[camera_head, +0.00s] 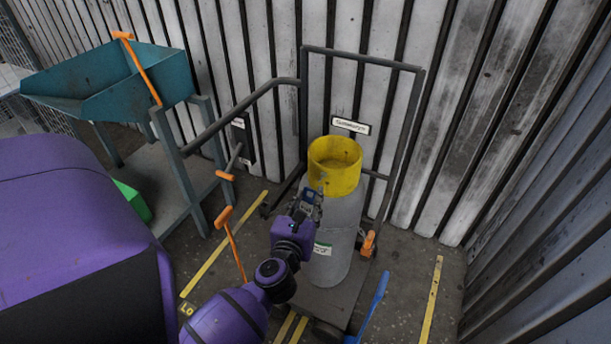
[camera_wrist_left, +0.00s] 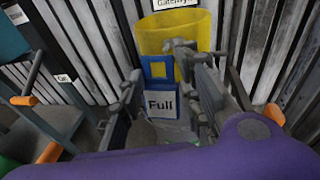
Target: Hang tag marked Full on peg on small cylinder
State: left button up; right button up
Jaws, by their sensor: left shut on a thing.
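The cylinder (camera_head: 342,225) is grey with a yellow collar (camera_head: 335,165) and stands upright on a trolley. My left gripper (camera_head: 306,203) is in front of its upper part, at the left. In the left wrist view, the tag marked Full (camera_wrist_left: 162,104) is a white plate with a blue top part that has an opening. It is between the fingers of my left gripper (camera_wrist_left: 160,85), which is shut on it. The yellow collar (camera_wrist_left: 178,30) shows behind and above the tag. I cannot make out a peg; the tag and gripper cover part of the cylinder. My right gripper is not in view.
The trolley's grey frame (camera_head: 362,58) rises behind the cylinder. A teal hopper (camera_head: 110,82) with orange handles stands at the left. A blue handle (camera_head: 376,296) is at the front right. Corrugated walls close off the back and right. Floor is free at the right.

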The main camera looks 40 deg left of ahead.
pick_arm(q)
jog(key=d+b+x, duration=0.1)
jog(key=x, duration=0.6)
jog(key=shift+w, duration=0.25)
dwell(0.4)
jog(key=shift+f, duration=0.1)
dwell(0.5)
jog(key=o, duration=1.2)
